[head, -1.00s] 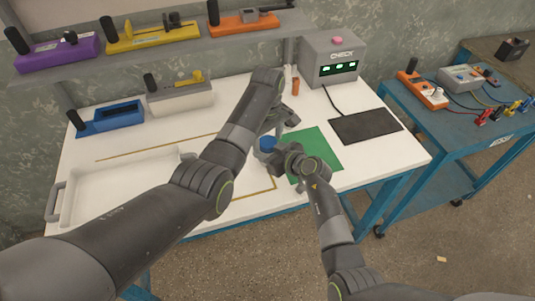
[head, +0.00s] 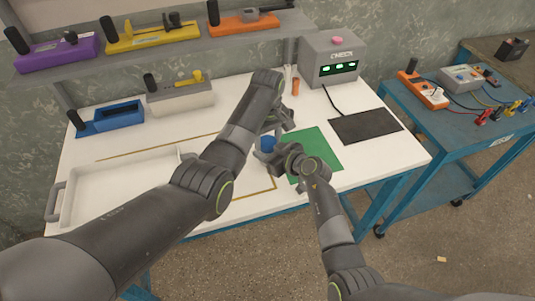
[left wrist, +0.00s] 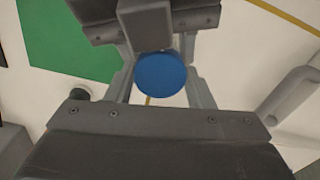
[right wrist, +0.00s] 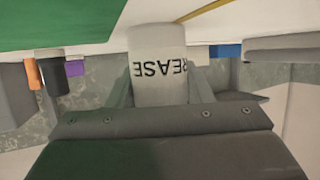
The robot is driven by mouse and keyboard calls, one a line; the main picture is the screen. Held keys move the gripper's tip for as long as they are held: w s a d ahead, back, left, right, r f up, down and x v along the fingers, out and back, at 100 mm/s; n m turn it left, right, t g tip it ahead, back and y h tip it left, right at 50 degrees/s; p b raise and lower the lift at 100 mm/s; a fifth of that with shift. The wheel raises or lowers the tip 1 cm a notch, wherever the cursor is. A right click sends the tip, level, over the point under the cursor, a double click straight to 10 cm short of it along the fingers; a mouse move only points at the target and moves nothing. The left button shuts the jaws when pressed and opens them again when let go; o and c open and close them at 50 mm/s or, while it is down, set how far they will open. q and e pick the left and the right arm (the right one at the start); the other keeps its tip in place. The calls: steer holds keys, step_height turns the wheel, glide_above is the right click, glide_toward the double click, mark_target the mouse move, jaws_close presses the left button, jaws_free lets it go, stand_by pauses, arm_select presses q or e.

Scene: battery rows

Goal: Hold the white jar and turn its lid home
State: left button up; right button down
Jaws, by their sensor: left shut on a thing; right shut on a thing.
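The blue lid (head: 268,144) shows between the two grippers near the green mat in the head view. In the left wrist view the round lid (left wrist: 161,74) sits between the fingers of my left gripper (left wrist: 163,80), which is shut on it. The white jar (right wrist: 158,50), with dark lettering ending in "REASE", stands between the fingers of my right gripper (right wrist: 158,85), which is shut on it. That picture is upside down. The jar's top is hidden behind the right gripper there, so I cannot see how the lid sits on it.
The green mat (head: 318,153) lies just right of the grippers, with a dark pad (head: 365,126) beyond. A grey CHECK box (head: 330,60) with green lights stands behind. A white tray (head: 120,190) is at left. Several coloured battery holders line the shelf (head: 195,52).

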arm_select(q)
steer(key=shift+m, duration=0.5)
steer(key=o, duration=1.1)
steer(key=shift+r, duration=2.3)
steer(key=shift+c, duration=0.5)
steer(key=shift+r+n, duration=1.7)
steer(key=shift+r, duration=0.05)
